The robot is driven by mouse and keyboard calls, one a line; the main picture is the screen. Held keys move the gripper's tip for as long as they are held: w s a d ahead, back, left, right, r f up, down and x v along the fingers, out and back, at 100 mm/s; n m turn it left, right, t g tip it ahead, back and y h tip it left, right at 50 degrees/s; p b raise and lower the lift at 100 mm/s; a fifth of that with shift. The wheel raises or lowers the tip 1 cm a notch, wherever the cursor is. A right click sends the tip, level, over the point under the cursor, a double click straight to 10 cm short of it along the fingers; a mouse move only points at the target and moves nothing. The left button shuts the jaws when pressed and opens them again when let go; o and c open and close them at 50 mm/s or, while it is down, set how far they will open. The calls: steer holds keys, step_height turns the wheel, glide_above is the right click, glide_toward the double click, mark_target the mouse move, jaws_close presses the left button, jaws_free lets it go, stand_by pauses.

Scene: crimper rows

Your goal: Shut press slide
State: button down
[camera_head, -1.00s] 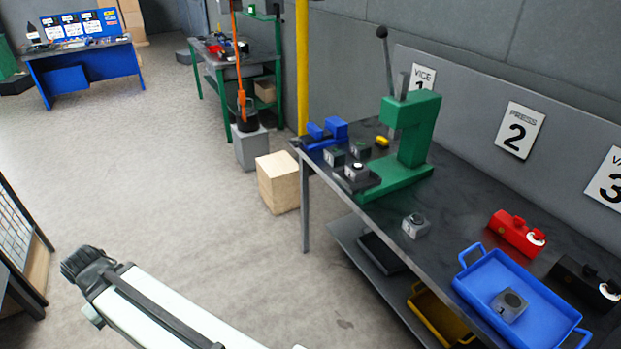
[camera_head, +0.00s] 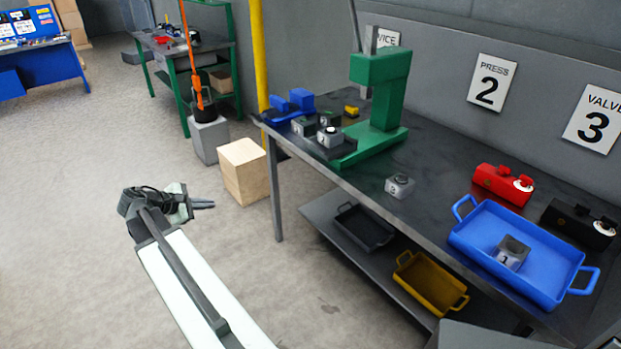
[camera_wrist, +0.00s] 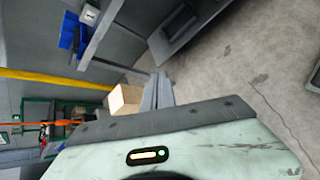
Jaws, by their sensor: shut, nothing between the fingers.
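The green press (camera_head: 384,100) stands on the dark workbench (camera_head: 440,205), near the wall sign that reads PRESS 2. Its dark slide (camera_head: 338,150) juts out at the front left, with a small grey block (camera_head: 330,136) on it. My gripper (camera_head: 208,205) is in front of the bench, over the floor, apart from the press and left of the bench leg. Its fingers are together and empty. The fingers (camera_wrist: 158,90) also show in the wrist view, pointing away past the wooden box. The press itself is not clearly seen in the wrist view.
A blue vise (camera_head: 292,106) and other small blocks sit at the bench's left end. A blue tray (camera_head: 520,252) holding a block, and a red fixture (camera_head: 502,184), lie to the right. A wooden box (camera_head: 245,170) and a yellow post (camera_head: 257,60) stand left of the bench.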

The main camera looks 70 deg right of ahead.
steer(key=s+d+n+g+h+b, duration=0.4)
steer(key=s+d, duration=0.6)
steer(key=d, duration=0.6)
steer(key=n+g+b, duration=0.2)
glide_toward(317, 150)
steer(key=shift+m+h, duration=0.3)
steer(key=shift+h, duration=0.1)
steer(key=x, duration=0.7)
steer(key=shift+s+a+f, duration=0.15)
steer(key=shift+f, duration=0.25)
